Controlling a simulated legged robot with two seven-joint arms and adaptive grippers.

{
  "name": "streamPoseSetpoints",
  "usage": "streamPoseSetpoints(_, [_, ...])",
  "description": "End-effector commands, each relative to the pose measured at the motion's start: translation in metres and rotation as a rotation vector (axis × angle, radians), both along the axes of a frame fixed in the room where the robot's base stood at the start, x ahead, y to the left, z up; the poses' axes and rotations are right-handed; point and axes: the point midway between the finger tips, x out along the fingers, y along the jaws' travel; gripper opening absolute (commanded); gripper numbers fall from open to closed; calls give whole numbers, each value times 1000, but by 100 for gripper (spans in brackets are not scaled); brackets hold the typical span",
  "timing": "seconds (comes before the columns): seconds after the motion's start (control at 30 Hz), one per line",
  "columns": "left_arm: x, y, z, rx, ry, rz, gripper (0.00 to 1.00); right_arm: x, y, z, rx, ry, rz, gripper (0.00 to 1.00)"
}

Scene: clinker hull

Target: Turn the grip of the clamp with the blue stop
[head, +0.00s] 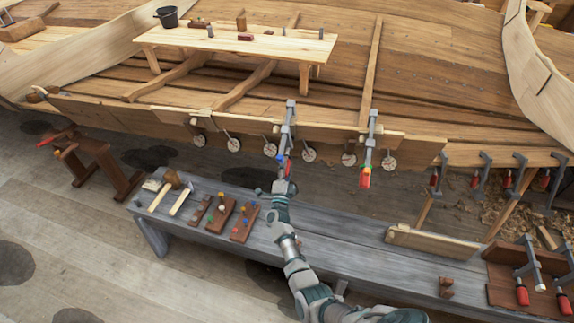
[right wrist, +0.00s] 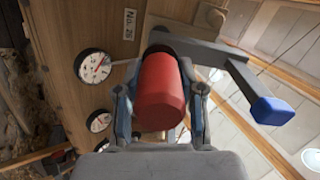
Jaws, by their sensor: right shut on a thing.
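The clamp with the blue stop (head: 289,122) hangs upright on the edge of the hull plank, left of a second clamp. Its blue stop (right wrist: 272,110) is at the end of a dark bar, right of the grip in the right wrist view. Its red grip (right wrist: 160,92) points toward the wrist camera. My right gripper (right wrist: 160,112) has one finger on each side of the red grip and is shut on it. In the head view my right gripper (head: 287,177) is below the clamp and hides part of the grip. My left gripper is not in view.
A second clamp (head: 370,140) with a red grip hangs to the right. Round dials (head: 309,155) line the plank's lower edge. A grey bench (head: 350,243) runs under my right arm, carrying mallets, pegged blocks and more clamps. A wooden trestle (head: 95,160) stands left.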

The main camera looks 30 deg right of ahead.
Motion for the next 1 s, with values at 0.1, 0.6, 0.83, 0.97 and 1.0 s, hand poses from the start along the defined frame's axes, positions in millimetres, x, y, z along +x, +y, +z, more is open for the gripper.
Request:
streamPoseSetpoints(0.1, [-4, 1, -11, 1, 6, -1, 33, 2, 3, 3, -74, 73, -31, 4])
streamPoseSetpoints(0.6, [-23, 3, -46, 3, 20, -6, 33, 2, 4, -2, -339, 325, -160, 4])
streamPoseSetpoints(0.83, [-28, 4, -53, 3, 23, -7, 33, 2, 4, -4, -398, 382, -188, 4])
streamPoseSetpoints(0.97, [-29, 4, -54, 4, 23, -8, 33, 2, 4, -5, -413, 398, -195, 4])
streamPoseSetpoints(1.0, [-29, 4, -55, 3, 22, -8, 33, 2, 4, -5, -415, 401, -197, 4])
